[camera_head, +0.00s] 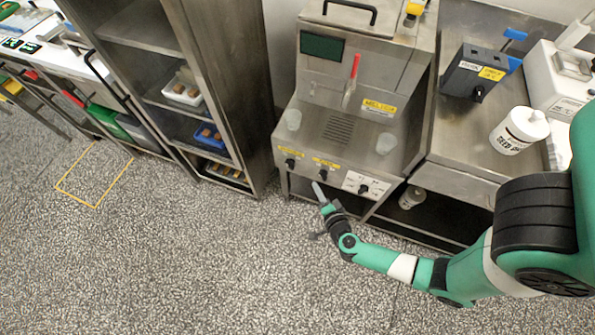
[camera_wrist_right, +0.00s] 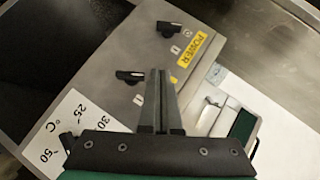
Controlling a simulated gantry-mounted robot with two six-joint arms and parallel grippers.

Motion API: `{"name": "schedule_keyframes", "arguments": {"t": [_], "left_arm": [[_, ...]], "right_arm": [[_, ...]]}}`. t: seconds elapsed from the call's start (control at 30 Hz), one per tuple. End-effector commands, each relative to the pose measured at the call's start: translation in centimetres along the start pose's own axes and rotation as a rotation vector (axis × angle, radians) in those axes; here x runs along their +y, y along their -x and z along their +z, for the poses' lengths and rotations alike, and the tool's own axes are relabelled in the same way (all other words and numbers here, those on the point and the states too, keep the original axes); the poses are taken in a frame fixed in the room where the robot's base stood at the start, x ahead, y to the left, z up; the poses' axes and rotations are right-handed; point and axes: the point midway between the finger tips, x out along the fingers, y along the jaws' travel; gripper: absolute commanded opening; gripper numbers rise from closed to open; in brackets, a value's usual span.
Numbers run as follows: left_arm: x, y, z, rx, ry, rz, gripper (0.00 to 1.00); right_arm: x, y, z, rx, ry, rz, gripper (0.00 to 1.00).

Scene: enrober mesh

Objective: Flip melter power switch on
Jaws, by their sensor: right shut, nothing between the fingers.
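The melter (camera_head: 352,118) is a steel machine with a sloped front panel carrying black switches. The power switch (camera_wrist_right: 170,29) is a black rotary lever beside a yellow label (camera_wrist_right: 192,49) that seems to read POWER; it appears as the leftmost knob in the head view (camera_head: 290,163). A second black switch (camera_wrist_right: 131,76) sits nearer the dial. My right gripper (camera_head: 318,188) is shut and empty, in front of and below the panel. In the right wrist view its fingertips (camera_wrist_right: 160,78) point toward the panel, close by the second switch. My left gripper is out of view.
A white temperature dial plate (camera_head: 364,184) is on the panel's right end. A steel rack (camera_head: 222,90) stands left of the melter. A steel counter (camera_head: 460,140) on the right bears a white tub (camera_head: 517,132) and a dark box (camera_head: 474,74). The floor in front is clear.

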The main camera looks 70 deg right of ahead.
Motion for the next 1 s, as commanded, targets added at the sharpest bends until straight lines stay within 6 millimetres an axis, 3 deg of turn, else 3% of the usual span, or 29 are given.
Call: {"name": "schedule_keyframes", "arguments": {"t": [0.27,0.73,0.83,1.0], "left_arm": [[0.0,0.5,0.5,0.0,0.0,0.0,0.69],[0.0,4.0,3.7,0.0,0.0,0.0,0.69],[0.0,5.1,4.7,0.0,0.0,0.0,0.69],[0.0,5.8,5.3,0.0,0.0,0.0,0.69]], "right_arm": [[0.2,-1.1,0.1,0.003,-0.001,0.002,0.0],[0.4,-10.8,0.2,0.003,-0.002,-0.002,0.0],[0.5,-11.8,1.8,-0.003,0.001,-0.004,0.0],[0.2,-12.8,2.8,-0.001,0.001,-0.002,0.0]]}}
